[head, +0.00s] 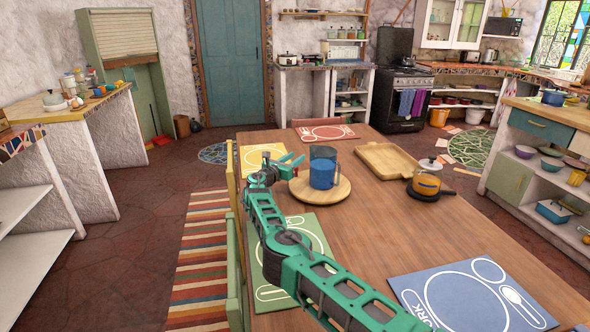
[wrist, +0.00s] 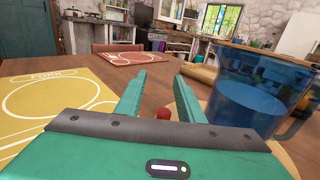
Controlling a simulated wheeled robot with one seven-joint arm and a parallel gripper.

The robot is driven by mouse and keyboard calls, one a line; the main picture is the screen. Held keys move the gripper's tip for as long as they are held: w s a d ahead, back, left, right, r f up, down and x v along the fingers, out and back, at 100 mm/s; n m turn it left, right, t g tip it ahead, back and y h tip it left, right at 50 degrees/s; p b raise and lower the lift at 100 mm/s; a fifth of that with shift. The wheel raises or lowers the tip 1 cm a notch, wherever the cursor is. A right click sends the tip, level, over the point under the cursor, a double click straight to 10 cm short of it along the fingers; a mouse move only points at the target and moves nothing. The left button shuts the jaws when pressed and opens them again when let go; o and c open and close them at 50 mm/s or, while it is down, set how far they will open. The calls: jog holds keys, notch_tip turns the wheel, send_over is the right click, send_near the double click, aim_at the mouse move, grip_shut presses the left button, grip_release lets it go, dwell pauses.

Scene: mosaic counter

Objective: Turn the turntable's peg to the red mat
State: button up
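The turntable (head: 336,196) is a round pale wooden disc on the dining table, with a blue see-through pitcher (head: 322,172) standing on it. A small red knob, which looks like the peg (wrist: 163,114), shows in the wrist view between my fingers, low near the palm; its lower part is hidden. My gripper (head: 298,160) is open at the left edge of the turntable, its green fingers apart on either side of the peg. I cannot tell whether either finger touches it. The red mat (head: 326,133) lies at the table's far end and also shows in the wrist view (wrist: 131,58).
The pitcher (wrist: 250,95) stands close to the right of my fingers. A yellow mat (head: 263,158) lies left, a green mat (head: 300,240) nearer and a blue mat (head: 470,297) at the near right. A wooden tray (head: 385,160) and an orange pot (head: 427,183) stand right of the turntable.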

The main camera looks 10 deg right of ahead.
jog(key=s+a+r, duration=0.6)
jog(key=s+a, duration=0.1)
jog(key=a, duration=0.2)
jog(key=shift+r, duration=0.35)
jog(key=shift+s, duration=0.1)
